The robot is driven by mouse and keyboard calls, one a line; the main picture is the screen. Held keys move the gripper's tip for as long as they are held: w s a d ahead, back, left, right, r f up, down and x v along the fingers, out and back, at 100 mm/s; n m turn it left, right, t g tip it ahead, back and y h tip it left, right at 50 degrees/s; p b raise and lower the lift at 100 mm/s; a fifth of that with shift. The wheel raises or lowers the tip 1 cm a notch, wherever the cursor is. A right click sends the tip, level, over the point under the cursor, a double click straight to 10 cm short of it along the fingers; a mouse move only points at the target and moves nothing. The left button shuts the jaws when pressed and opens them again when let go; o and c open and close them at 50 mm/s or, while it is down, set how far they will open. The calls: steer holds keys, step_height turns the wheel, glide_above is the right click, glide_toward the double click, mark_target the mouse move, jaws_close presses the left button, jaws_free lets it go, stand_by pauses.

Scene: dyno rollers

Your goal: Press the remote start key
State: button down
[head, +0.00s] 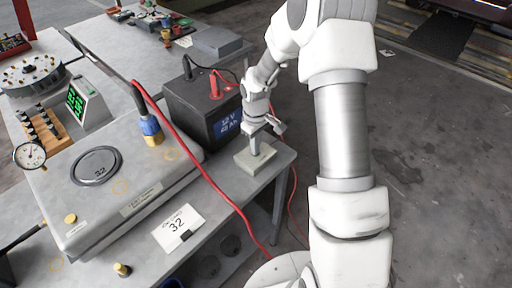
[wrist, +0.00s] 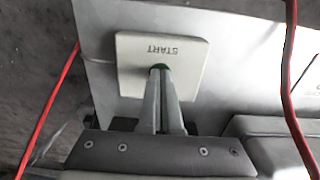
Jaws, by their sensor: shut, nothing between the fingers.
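The remote start key is a pale, flat square box (head: 246,163) at the right end of the grey bench, beside the battery. In the wrist view the box (wrist: 190,50) carries the word START, seen upside down. My gripper (head: 255,152) points down over the box. I cannot tell how far the button is pushed in.
A black 12 V battery (head: 205,110) with red and black clamps stands just left of my gripper. A red cable (head: 200,165) runs across the bench and over its front edge. Open floor (head: 440,170) lies to the right.

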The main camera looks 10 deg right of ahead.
steer(key=shift+s+f, duration=0.3)
steer(key=shift+f, duration=0.25)
steer(key=shift+w+r+p, duration=0.1)
steer(key=shift+r+p, duration=0.25)
steer(key=shift+r, duration=0.15)
step_height(320, 180, up, 14)
steer(key=p, duration=0.1)
steer(key=shift+w+p, duration=0.2)
steer(key=shift+p, duration=0.2)
steer(key=shift+r, duration=0.15)
